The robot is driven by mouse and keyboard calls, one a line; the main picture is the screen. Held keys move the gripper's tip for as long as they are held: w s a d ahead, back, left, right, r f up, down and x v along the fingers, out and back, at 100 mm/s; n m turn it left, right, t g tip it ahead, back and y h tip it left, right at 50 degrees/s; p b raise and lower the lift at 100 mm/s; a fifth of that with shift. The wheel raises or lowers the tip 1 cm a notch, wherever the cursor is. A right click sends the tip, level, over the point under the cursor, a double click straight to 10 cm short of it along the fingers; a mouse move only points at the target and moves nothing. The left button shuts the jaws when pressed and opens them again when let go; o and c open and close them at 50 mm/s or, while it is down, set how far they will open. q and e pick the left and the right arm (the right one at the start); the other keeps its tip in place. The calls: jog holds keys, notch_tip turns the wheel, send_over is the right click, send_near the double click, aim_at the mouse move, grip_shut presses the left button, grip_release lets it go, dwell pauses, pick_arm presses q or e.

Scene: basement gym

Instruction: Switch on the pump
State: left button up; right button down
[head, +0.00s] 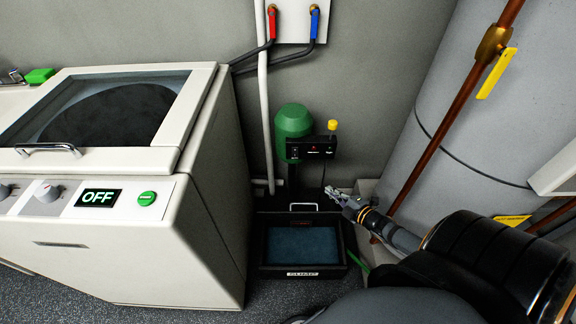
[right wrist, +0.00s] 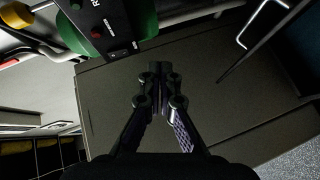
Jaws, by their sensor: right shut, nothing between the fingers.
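The pump has a green domed body (head: 293,120) and a black control box (head: 318,147) on its front, against the back wall. A lever with a yellow knob (head: 332,125) stands up from the box's right side. Small markings and a switch-like part show on the box face, too small to read. My right gripper (head: 330,192) is shut and empty, below and slightly right of the control box, apart from it. In the right wrist view the shut fingertips (right wrist: 160,72) are below the control box (right wrist: 103,25) and green body (right wrist: 143,22). My left gripper is out of view.
A black bin labelled SUMP (head: 302,274) with dark blue contents sits below the pump. A white washing machine (head: 205,190) showing OFF stands left. A large grey tank (head: 480,130) and copper pipe (head: 450,110) are right. Red (head: 272,22) and blue (head: 314,22) valves are above.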

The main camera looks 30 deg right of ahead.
jog(key=w+a+r+n+t+y+b, duration=0.1)
jog(key=w+a+r+n+y, duration=0.15)
jog(key=a+r+n, duration=0.2)
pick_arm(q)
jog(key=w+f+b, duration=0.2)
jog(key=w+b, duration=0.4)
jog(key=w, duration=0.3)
pick_arm(e)
send_near(292, 156)
jog(key=a, duration=0.3)
jog(key=shift+m, duration=0.45)
jog(key=w+b, duration=0.1)
jog(key=w, duration=0.1)
jog(key=w+d+b, duration=0.1)
jog(key=w+b, duration=0.1)
jog(key=w, duration=0.1)
jog(key=shift+w+d+f, duration=0.3)
jog(key=shift+d+f, duration=0.05)
jog(key=shift+f, duration=0.05)
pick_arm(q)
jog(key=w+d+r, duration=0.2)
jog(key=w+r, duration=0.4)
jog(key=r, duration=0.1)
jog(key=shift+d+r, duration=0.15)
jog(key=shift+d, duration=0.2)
